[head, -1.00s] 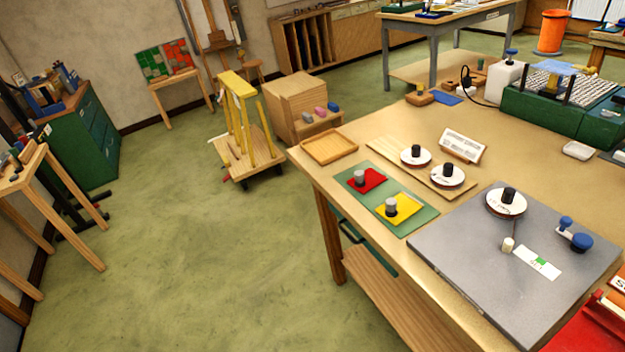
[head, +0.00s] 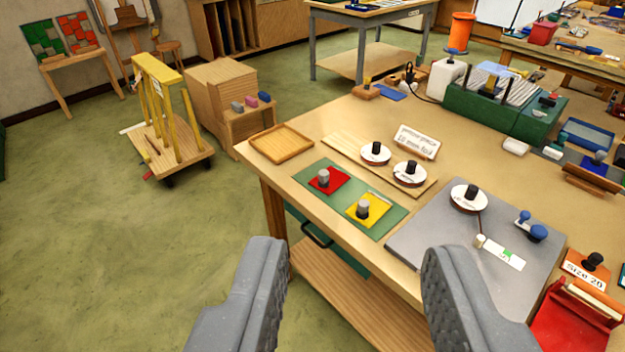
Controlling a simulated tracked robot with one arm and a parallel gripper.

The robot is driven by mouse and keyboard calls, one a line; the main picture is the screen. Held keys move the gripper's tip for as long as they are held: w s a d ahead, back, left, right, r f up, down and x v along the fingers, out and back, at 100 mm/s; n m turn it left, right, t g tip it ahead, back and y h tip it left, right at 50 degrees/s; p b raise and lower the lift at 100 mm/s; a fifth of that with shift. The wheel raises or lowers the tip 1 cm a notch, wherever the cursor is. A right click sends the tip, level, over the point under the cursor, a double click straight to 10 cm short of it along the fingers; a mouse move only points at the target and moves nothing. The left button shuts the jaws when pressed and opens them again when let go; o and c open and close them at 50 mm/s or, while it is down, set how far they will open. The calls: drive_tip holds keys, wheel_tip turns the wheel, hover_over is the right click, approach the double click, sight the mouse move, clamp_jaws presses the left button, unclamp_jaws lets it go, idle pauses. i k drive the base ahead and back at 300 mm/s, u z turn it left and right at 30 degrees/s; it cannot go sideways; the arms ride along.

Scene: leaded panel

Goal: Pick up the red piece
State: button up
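The red piece (head: 334,184) is a flat red square with a grey knob on top. It lies on a green mat (head: 359,187) near the front left edge of the workbench. A yellow piece (head: 375,211) with a similar grey knob lies beside it on the same mat, to the right and nearer. My gripper (head: 350,262) shows at the bottom of the view with its two grey fingers wide apart and nothing between them. The fingers are in front of the bench edge, apart from both pieces.
A shallow wooden tray (head: 262,152) sits at the bench's left corner. A board with two white reels (head: 376,153) lies behind the mat. A grey slab (head: 440,233) with another reel is to the right. A yellow-posted cart (head: 190,158) stands on the floor left of the bench.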

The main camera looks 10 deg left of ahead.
sight(331, 174)
drive_tip(key=z, duration=0.25)
drive_tip(key=i, duration=1.65)
drive_tip(key=z, duration=0.45)
